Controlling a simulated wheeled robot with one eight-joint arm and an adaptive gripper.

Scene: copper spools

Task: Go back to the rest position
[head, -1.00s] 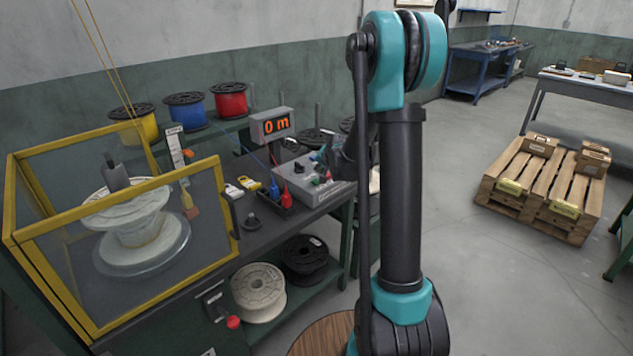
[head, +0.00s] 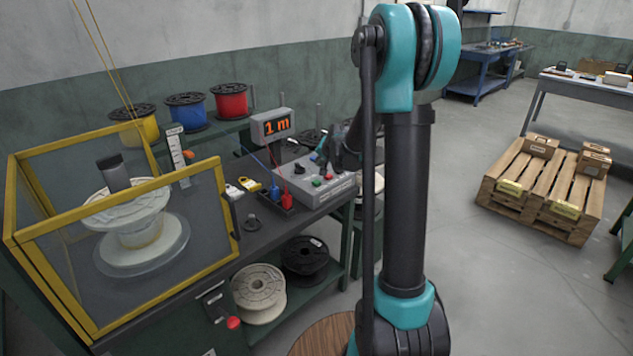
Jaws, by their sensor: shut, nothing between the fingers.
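My arm rises through the middle of the head view, bent at a teal elbow, and its far end reaches behind the upper arm toward the bench. My gripper (head: 323,158) shows small and dark, partly hidden by my arm, just above the grey control box (head: 312,183). It looks shut and holds nothing that I can see. I cannot tell whether it touches the box. The box has a black knob and green and red buttons. The display (head: 271,125) above it reads 1 m in orange.
A yellow-framed clear guard (head: 131,240) encloses a pale spool (head: 128,213) on the left bench. Yellow, blue and red spools (head: 228,101) stand on the shelf behind. White and black spools lie below. A wooden pallet (head: 530,190) with boxes stands right; open floor lies between.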

